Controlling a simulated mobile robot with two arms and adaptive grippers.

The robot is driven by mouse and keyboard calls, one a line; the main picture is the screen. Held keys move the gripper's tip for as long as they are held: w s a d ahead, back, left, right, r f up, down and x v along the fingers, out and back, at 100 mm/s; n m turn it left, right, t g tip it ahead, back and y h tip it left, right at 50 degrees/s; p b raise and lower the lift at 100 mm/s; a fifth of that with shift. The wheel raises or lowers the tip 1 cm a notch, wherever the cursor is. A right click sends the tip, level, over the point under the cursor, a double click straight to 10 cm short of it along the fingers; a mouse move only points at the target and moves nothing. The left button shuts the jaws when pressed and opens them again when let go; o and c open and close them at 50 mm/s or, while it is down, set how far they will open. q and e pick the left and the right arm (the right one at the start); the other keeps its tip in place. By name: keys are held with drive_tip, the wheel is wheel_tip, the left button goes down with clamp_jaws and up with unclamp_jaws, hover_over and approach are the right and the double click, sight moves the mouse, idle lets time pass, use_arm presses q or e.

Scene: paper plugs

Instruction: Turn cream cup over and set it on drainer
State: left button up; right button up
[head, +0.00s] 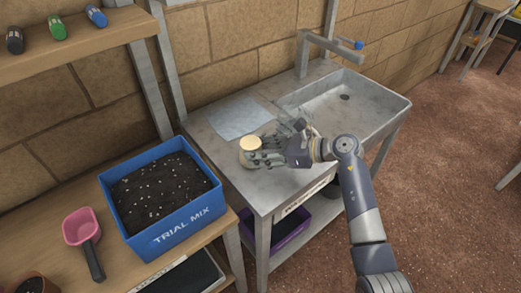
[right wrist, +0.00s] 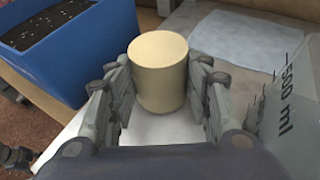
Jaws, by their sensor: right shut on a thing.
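The cream cup (head: 250,145) is at the front left of the grey sink counter (head: 222,150). It also shows in the right wrist view (right wrist: 160,78), with a flat, closed-looking round face up and no opening showing. My right gripper (head: 257,157) comes from the right and is shut on the cup, one finger on each side. I cannot tell whether the cup touches the counter. A pale blue mat (head: 238,117) lies flat behind the cup; I cannot tell whether it is the drainer.
A clear measuring vessel (head: 292,122) stands by my right wrist, its markings close on the right of the wrist view (right wrist: 290,110). The basin (head: 345,97) and tap (head: 325,42) are at the right. A blue soil box (head: 175,230) stands on the left bench.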

drive_tip(key=shift+f+b, duration=0.4)
drive_tip(key=shift+f, duration=0.1)
drive_tip(key=o, duration=1.2)
drive_tip(key=shift+r, duration=0.1)
